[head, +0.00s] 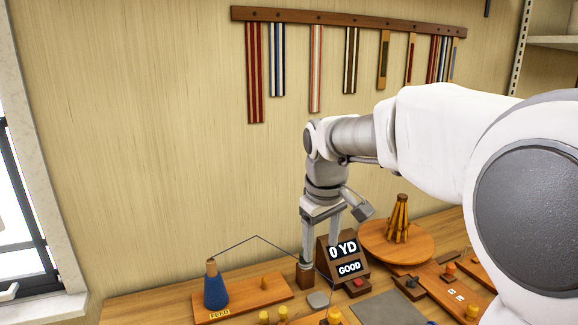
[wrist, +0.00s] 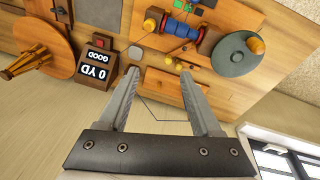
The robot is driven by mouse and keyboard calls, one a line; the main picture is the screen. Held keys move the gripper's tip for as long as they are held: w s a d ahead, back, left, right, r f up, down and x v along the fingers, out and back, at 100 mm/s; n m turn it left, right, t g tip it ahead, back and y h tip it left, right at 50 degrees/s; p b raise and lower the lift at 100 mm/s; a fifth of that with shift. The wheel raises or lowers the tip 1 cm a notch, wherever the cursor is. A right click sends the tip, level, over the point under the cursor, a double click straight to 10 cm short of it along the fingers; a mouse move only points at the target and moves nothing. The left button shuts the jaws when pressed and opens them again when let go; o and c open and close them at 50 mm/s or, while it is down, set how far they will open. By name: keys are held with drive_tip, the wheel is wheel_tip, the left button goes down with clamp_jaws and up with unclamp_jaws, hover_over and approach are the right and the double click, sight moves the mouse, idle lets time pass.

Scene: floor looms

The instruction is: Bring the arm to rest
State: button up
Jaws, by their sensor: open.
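My arm (head: 440,120) reaches in from the right in the head view, bends at the wrist, and hangs its gripper over the wooden bench. My gripper (head: 320,250) points down, with its two fingers apart, in front of or beside the counter sign. In the wrist view the gripper (wrist: 159,74) also shows open, with no object between the fingers. A thin dark thread (wrist: 165,120) shows beyond the fingers there. I cannot tell whether the fingers touch anything on the bench.
A counter sign (head: 346,251) reads "0 YD" and "GOOD". A blue cone (head: 216,289) stands on a "FEED" board at left, its thread running right past the gripper. A round wooden stand (head: 372,250) is right of the sign. A rack (head: 340,22) of straps hangs behind.

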drive_tip(key=s+d+m+t, duration=0.1)
drive_tip(key=s+d+m, duration=0.2)
drive_tip(key=s, duration=0.8)
drive_tip(key=s+d+r+m+t+p, duration=0.1)
drive_tip(key=s+d+m+t, duration=0.1)
drive_tip(key=s, duration=1)
drive_tip(key=d+m, duration=0.1)
drive_tip(key=d, duration=0.1)
drive_tip(key=shift+d+m, duration=0.35)
drive_tip(key=shift+m, duration=0.05)
